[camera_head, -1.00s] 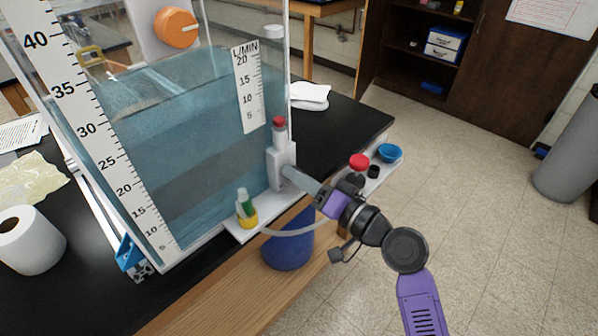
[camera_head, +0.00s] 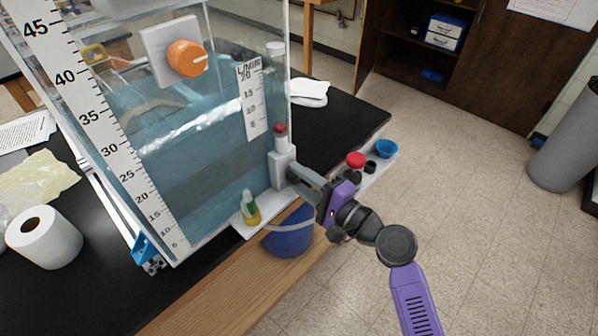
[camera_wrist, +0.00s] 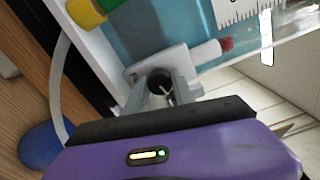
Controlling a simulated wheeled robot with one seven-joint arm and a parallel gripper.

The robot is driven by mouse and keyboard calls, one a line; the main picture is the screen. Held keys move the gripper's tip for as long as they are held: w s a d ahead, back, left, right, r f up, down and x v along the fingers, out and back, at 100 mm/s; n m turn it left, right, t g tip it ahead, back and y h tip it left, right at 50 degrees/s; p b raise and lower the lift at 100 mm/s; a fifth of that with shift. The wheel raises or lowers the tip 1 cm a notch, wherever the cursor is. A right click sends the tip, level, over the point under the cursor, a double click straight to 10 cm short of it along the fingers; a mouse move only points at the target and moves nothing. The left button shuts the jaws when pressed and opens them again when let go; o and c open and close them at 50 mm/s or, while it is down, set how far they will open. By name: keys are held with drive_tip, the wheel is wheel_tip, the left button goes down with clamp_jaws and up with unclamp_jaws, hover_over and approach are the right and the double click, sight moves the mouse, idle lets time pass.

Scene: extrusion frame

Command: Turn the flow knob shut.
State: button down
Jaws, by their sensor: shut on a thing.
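The flow knob (camera_wrist: 159,77), small and dark with a pale pointer line, sits at the base of a white valve block (camera_head: 278,168) on the tank's right front corner. The block has a red-tipped stem and stands below the L/MIN scale (camera_head: 254,98). My gripper (camera_head: 292,172) reaches the block from the right. In the wrist view, its two grey fingers (camera_wrist: 164,88) are closed around the sides of the knob. In the head view the fingers hide the knob. An orange knob (camera_head: 187,58) is on a grey panel higher on the tank.
The clear water tank (camera_head: 195,190) stands on a black bench. A yellow-and-green fitting (camera_head: 250,208) and a pale hose lie left of my gripper. A blue container (camera_head: 288,240) stands below.

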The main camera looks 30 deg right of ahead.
drive_tip(key=shift+f+m+p, duration=0.1)
drive_tip(key=shift+m+p, duration=0.55)
drive_tip(key=shift+m, duration=0.65)
drive_tip(key=c, duration=1.1)
unclamp_jaws()
drive_tip(key=shift+o, duration=0.2)
drive_tip(key=b+v, duration=0.1)
drive_tip(key=v, duration=0.7)
drive_tip(key=shift+b, duration=0.4)
drive_tip(key=shift+w, duration=0.1)
